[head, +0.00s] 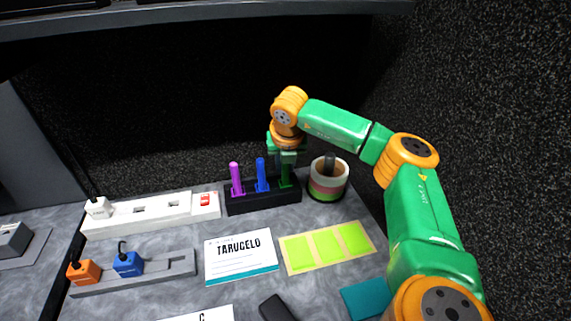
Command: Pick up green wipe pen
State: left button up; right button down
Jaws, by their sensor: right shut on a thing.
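The green wipe pen (286,179) stands upright in the right slot of a black pen holder (248,203) at the back of the desk. A purple pen (236,178) and a blue pen (261,175) stand in the same holder to its left. My right gripper (287,165) points down over the green pen and is shut on its upper part, which the fingers hide. The pen's lower part still appears to be in the holder. My left gripper is not in view.
A striped cup (328,182) with a dark item inside stands just right of the holder. A white power strip (150,212) lies to the left. A dark textured wall rises behind.

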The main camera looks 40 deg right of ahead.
notch_tip(320, 180, up, 4)
jog(key=p, duration=0.3)
jog(key=shift+r+p, duration=0.1)
jog(key=shift+p, duration=0.3)
jog(key=s+a+r+p, duration=0.3)
jog(key=s+a+r, duration=0.5)
jog(key=a, duration=0.3)
jog(key=shift+a+r, duration=0.25)
jog(key=shift+r, duration=0.15)
jog(key=shift+f, duration=0.1)
